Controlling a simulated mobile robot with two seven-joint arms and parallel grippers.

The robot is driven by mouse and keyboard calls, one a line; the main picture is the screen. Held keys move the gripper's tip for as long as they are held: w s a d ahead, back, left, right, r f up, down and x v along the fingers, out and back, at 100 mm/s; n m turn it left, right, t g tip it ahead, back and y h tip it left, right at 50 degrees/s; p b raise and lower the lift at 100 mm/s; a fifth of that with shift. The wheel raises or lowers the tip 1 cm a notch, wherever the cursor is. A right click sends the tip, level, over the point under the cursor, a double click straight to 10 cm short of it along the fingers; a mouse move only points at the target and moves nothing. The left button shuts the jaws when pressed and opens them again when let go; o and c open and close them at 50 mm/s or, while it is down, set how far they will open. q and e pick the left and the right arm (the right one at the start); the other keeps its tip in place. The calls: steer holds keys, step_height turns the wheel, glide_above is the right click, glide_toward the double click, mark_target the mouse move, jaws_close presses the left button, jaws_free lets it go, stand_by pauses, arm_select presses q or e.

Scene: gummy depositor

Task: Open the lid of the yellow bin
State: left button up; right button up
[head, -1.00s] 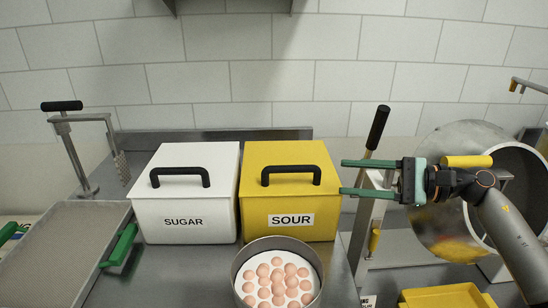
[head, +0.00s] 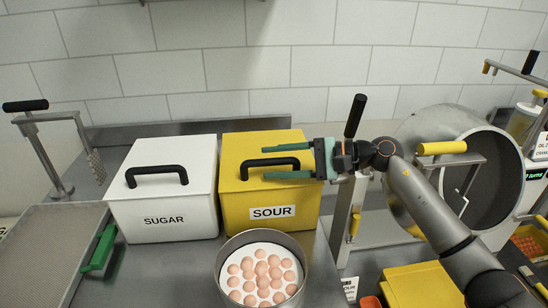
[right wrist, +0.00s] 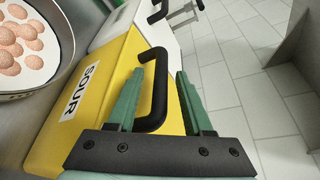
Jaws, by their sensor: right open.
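The yellow bin (head: 237,208) with the "SOUR" label stands on the steel counter with its lid (head: 240,145) closed. A black handle (head: 256,163) arches over the lid. My right gripper (head: 280,161) is open, its green fingers over the lid on either side of the handle. In the right wrist view the handle (right wrist: 158,90) lies between the two spread fingers (right wrist: 160,105); I cannot tell whether either finger touches it. My left gripper is not in view.
The white "SUGAR" bin (head: 165,215) stands close beside the yellow bin on the left. A round pan (head: 225,262) with several pinkish balls sits in front. A large steel drum (head: 440,125) and a yellow container (head: 420,285) are at right.

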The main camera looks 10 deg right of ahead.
steer(key=shift+w+a, duration=0.1)
steer(key=shift+a, duration=0.2)
jaws_close()
stand_by(1.3)
